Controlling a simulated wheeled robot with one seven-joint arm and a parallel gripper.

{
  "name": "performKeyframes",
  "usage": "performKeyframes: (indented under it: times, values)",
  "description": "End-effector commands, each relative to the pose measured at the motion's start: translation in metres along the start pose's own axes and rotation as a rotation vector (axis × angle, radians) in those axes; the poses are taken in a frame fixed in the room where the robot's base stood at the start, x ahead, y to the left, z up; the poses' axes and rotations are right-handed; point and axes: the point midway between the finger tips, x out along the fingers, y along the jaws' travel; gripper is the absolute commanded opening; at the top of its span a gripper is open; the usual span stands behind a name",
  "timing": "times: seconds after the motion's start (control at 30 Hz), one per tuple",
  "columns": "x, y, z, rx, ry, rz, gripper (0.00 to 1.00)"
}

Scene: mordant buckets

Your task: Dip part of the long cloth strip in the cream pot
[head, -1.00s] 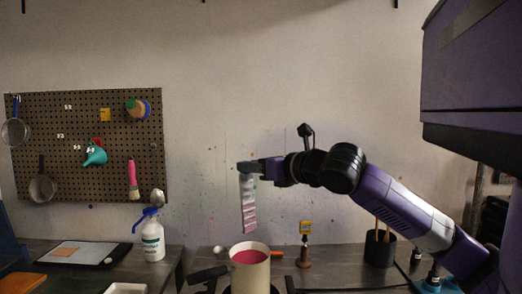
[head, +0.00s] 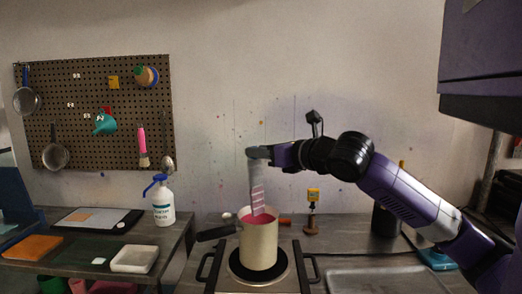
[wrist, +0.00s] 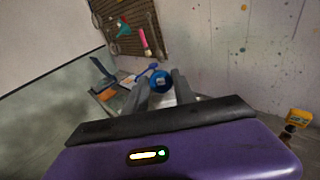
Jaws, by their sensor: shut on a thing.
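My gripper (head: 258,154) is shut on the top of the long cloth strip (head: 257,192), above the cream pot (head: 259,247). The strip hangs nearly straight down, greyish white above and pink with pale bands below. Its lower end overlaps the pot's mouth and the pink liquid (head: 246,218); I cannot tell for sure how far it is in. The pot stands upright on a round dark hotplate. In the wrist view, my gripper's two fingers (wrist: 160,88) show, with the strip hard to make out between them.
A small stand with a yellow top (head: 312,208) is behind right. A metal tray (head: 385,281) lies right.

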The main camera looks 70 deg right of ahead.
Motion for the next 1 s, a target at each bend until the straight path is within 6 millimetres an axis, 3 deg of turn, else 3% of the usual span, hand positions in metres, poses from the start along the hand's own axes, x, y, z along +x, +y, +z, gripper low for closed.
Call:
performKeyframes:
  times: [0.03,0.53,1.0]
  values:
    - [0.001,-0.001,-0.009,-0.001,0.000,0.000,0.00]
    - [0.007,-0.002,-0.049,0.000,0.000,-0.001,0.00]
    - [0.008,-0.003,-0.054,0.000,0.000,-0.001,0.00]
